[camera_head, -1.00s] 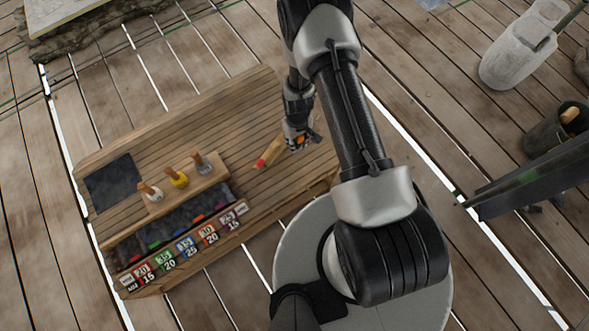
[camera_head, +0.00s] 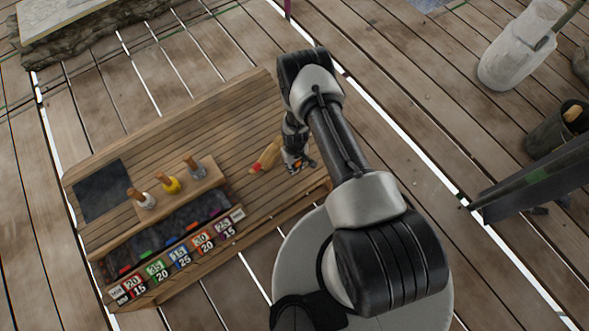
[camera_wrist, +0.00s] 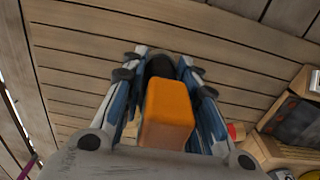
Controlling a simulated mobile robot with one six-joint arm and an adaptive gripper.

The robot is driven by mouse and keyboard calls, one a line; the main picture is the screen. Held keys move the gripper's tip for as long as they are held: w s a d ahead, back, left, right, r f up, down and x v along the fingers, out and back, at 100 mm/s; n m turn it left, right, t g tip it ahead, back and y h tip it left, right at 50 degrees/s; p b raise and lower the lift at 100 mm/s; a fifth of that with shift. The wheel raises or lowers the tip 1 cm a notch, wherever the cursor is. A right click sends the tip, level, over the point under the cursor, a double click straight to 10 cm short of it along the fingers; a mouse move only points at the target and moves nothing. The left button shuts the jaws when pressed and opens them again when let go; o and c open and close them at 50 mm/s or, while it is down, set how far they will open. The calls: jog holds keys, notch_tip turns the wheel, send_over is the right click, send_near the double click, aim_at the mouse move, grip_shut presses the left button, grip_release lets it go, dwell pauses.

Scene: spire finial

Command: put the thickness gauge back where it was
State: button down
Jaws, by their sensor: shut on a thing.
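My gripper (camera_head: 297,160) is low over the right part of the wooden bench (camera_head: 235,110), near its front edge. In the wrist view its blue-and-grey fingers (camera_wrist: 163,65) are shut on an orange, block-shaped thing, which I take to be the thickness gauge (camera_wrist: 167,112). A dark rounded part shows beyond the orange body between the fingers. In the head view only a small orange bit of it shows, the rest hidden by the gripper. I cannot tell whether it touches the bench.
A wooden tool with a red end (camera_head: 266,155) lies just left of my gripper. Further left are a block with three upright handles (camera_head: 171,184), a dark square pad (camera_head: 102,190) and a front row of numbered coloured labels (camera_head: 180,258). The back of the bench is clear.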

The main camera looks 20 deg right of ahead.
jog(key=shift+f+b, duration=0.65)
jog(key=shift+f, duration=1.25)
jog(key=shift+f, duration=0.1)
jog(key=c, duration=1.3)
grip_release()
